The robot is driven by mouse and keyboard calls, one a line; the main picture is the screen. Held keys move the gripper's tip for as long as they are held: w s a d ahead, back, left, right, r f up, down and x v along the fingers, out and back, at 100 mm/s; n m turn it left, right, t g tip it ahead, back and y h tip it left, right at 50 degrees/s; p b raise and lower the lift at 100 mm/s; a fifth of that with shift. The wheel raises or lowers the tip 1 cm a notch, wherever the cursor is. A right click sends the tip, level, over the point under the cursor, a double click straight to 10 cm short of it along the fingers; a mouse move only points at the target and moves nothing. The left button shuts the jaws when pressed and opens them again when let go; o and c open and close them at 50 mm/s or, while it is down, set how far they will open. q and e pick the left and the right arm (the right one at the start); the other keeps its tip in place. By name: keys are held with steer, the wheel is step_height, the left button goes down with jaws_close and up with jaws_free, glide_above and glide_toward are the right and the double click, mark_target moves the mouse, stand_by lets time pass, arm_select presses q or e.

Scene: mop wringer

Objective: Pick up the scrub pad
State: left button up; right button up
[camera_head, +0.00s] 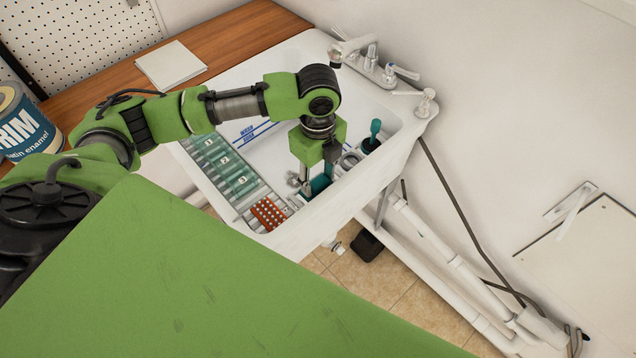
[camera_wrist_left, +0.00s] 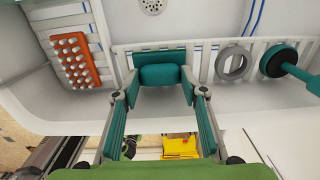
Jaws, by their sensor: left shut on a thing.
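A teal block (camera_wrist_left: 163,75), which looks like the scrub pad, sits between the two fingers of my left gripper (camera_wrist_left: 161,92) in the left wrist view. The fingers are shut on its sides. In the head view, my left gripper (camera_head: 317,178) points down inside the white sink near its front wall, and a teal part of the pad (camera_head: 320,185) shows beside the fingers. The fingers partly hide the pad there. I cannot tell whether it still touches the rack under it. My right gripper is in neither view.
An orange block with white bumps (camera_head: 268,213) lies left of the gripper. A grey ring (camera_wrist_left: 233,63) and a teal-handled plunger-like tool (camera_head: 373,135) stand to the right. The sink wall (camera_head: 330,215) is close in front. Faucets (camera_head: 375,65) rise at the back.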

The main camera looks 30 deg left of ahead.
arm_select(q)
steer(key=shift+r, duration=0.1)
steer(key=shift+r+b, duration=0.4)
steer(key=shift+r, duration=0.2)
steer(key=s+a+r+b, duration=0.1)
steer(key=s+r+b, duration=0.1)
steer(key=s+r, duration=0.9)
steer(key=s, duration=0.3)
steer(key=shift+r, duration=0.35)
steer(key=shift+o, duration=0.6)
steer(key=o, duration=0.3)
steer(key=c, duration=0.5)
steer(key=shift+w, duration=0.1)
